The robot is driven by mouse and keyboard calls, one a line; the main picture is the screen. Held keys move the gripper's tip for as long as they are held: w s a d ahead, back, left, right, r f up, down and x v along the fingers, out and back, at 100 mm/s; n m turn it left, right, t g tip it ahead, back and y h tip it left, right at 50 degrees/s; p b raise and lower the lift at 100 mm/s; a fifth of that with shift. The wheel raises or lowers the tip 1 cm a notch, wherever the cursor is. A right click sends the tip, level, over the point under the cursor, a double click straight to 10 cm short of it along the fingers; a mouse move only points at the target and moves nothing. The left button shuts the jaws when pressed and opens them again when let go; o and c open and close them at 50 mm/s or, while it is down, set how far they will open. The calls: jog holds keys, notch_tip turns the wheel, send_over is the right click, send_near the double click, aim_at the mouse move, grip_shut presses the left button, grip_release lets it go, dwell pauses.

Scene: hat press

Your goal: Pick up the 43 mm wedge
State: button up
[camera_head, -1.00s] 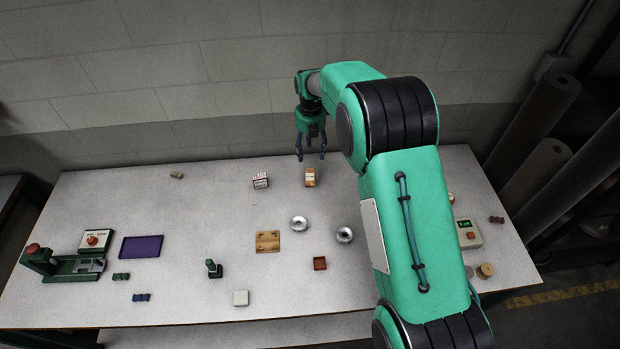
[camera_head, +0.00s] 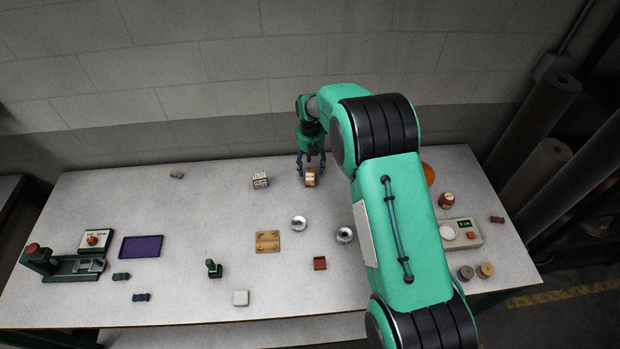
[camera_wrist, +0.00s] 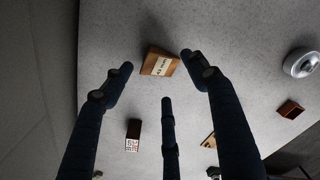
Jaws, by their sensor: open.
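A brown wooden wedge with a pale label (camera_head: 310,179) lies on the table towards the back; the label is too small to read. It also shows in the wrist view (camera_wrist: 158,63), between and just beyond my fingertips. My gripper (camera_head: 311,170) points down over the wedge, fingers spread around it. In the wrist view my gripper (camera_wrist: 158,72) shows three blue fingers, open and empty. I cannot tell whether any fingertip touches the wedge.
A dark block with a white label (camera_head: 260,181) sits left of the wedge. Two shiny metal domes (camera_head: 299,223) (camera_head: 344,235), a wooden plate (camera_head: 267,242) and a small red-brown tray (camera_head: 320,263) lie in front. The wall is close behind.

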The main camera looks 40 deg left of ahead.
aim_at(310, 175)
jog(key=shift+a+f, duration=0.15)
jog(key=shift+f, duration=2.4)
jog(key=c, duration=1.2)
jog(key=shift+w, duration=0.1)
jog(key=shift+r, duration=1.8)
jog(key=s+d, duration=0.3)
jog(key=d, duration=0.1)
jog(key=s+d+r, duration=0.1)
jog(key=s+d, duration=0.2)
jog(key=d, duration=0.1)
jog(key=s+d, duration=0.4)
jog(key=shift+s+d+r, duration=0.1)
jog(key=shift+d+r, duration=0.05)
jog(key=shift+r, duration=0.05)
